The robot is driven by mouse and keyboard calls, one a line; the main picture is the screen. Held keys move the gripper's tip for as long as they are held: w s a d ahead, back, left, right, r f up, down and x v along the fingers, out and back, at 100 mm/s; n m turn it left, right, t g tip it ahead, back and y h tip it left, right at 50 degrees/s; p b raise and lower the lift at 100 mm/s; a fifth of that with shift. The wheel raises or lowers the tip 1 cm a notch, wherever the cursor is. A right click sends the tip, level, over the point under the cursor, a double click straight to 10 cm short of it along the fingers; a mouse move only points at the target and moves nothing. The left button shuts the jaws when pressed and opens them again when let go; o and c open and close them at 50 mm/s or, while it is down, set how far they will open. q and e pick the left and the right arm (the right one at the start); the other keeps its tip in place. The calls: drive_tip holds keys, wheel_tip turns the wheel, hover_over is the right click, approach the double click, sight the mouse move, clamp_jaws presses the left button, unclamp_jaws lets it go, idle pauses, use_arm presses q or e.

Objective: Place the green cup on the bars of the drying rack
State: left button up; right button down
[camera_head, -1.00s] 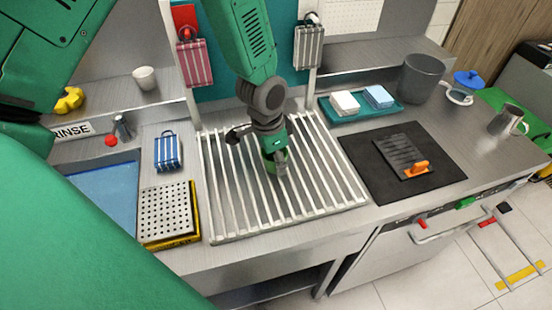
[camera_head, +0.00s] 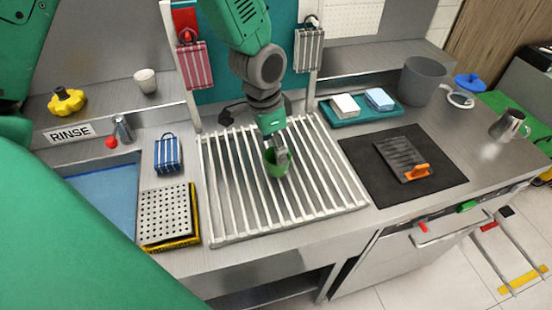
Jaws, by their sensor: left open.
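The green cup (camera_head: 277,165) is over the middle of the drying rack (camera_head: 232,234), and appears to stand on its white bars. My left gripper (camera_head: 273,146) is open just above and behind the cup, pointing down at its rim. The fingers are small and partly hidden, so I cannot tell whether they touch the cup. My right gripper does not show.
Left of the rack are a blue striped cloth (camera_head: 168,153), a perforated tray (camera_head: 165,213) and a blue sink (camera_head: 105,190). Right of it are a black mat (camera_head: 362,165), a teal tray (camera_head: 343,117) and a grey bin (camera_head: 423,80). Cloths hang behind.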

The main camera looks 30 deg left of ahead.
use_arm(q)
drive_tip(key=r, duration=0.6)
drive_tip(key=shift+s+a, duration=0.2)
drive_tip(key=shift+s, duration=0.1)
drive_tip(key=shift+a+f, duration=0.1)
